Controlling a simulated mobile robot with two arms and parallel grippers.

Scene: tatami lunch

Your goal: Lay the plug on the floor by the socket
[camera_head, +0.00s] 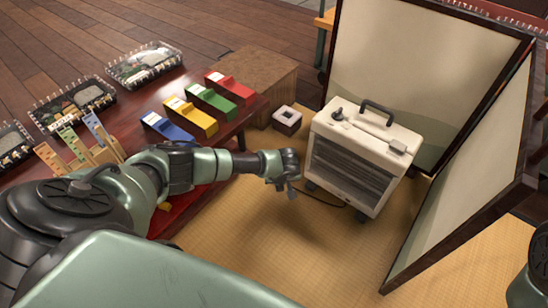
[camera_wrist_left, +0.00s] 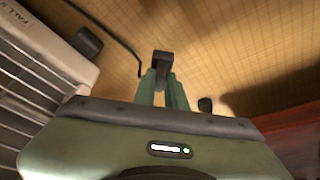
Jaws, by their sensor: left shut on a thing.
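The dark plug (camera_wrist_left: 163,60) is between the green fingertips of my left gripper (camera_wrist_left: 164,84) in the left wrist view, with tatami beneath it. In the head view my left gripper (camera_head: 291,188) points down at the left side of the white heater (camera_head: 365,160), apart from it. The plug is too small and covered to make out there. A dark cord (camera_head: 328,200) lies at the heater's base; it also shows in the wrist view (camera_wrist_left: 112,36). My right gripper is not in view.
A red table (camera_head: 225,133) with colored boxes stands left. A wooden box (camera_head: 255,75) is behind the socket. A folding screen (camera_head: 455,160) stands behind and right of the heater. The tatami (camera_head: 290,250) in front is clear.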

